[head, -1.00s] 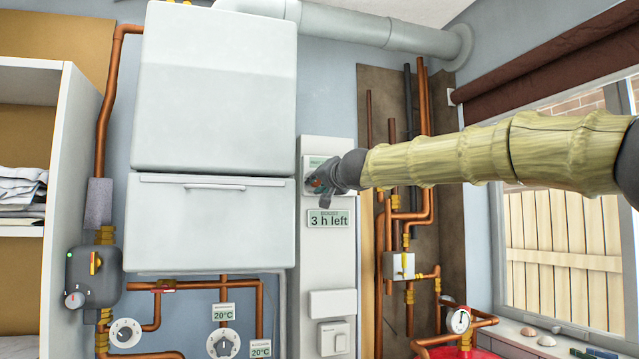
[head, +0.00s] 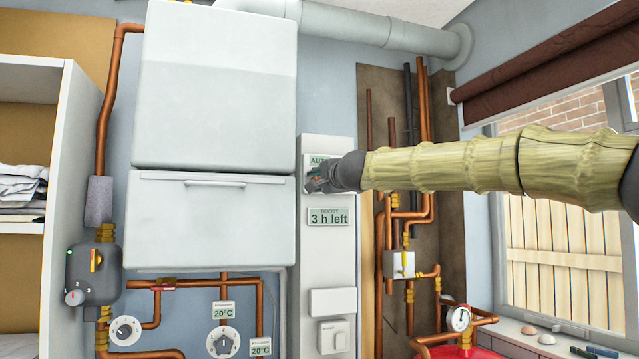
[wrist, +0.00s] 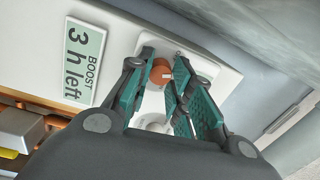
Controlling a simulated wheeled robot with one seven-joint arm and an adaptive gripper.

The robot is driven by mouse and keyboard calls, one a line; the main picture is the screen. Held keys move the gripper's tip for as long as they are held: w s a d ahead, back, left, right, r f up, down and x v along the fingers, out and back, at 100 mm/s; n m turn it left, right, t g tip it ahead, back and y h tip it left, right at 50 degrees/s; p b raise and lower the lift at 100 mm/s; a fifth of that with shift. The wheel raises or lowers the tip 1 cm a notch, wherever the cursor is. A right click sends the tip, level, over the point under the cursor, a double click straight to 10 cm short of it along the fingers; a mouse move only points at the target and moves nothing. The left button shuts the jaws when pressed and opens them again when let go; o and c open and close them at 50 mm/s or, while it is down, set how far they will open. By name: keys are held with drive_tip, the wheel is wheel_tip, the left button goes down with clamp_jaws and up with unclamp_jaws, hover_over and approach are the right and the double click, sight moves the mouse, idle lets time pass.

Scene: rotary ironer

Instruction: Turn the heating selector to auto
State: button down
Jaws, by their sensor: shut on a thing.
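The heating selector (wrist: 161,72) is a round copper-coloured knob with a pale mark, on a white plate of the tall white wall panel. It shows between the fingertips in the wrist view. My gripper (wrist: 165,80) is shut on it; its green finger pads stand on either side. In the head view my gripper (head: 318,182) is at the panel and hides most of the selector. A small green display (head: 318,160) just above the gripper shows letters that read as AUTO, partly covered at the right.
A BOOST display (head: 329,217) reading "3 h left" is below the gripper. A white boiler cabinet (head: 212,90) stands close to the left of the panel (head: 325,265). A window is further right.

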drive_tip(key=shift+f+m+b, duration=0.15)
drive_tip(key=shift+m+b, duration=0.25)
drive_tip(key=shift+m, duration=1.7)
drive_tip(key=c, duration=1.2)
unclamp_jaws()
drive_tip(key=shift+c, duration=0.2)
drive_tip(key=shift+s, duration=0.1)
drive_tip(key=v, duration=1.2)
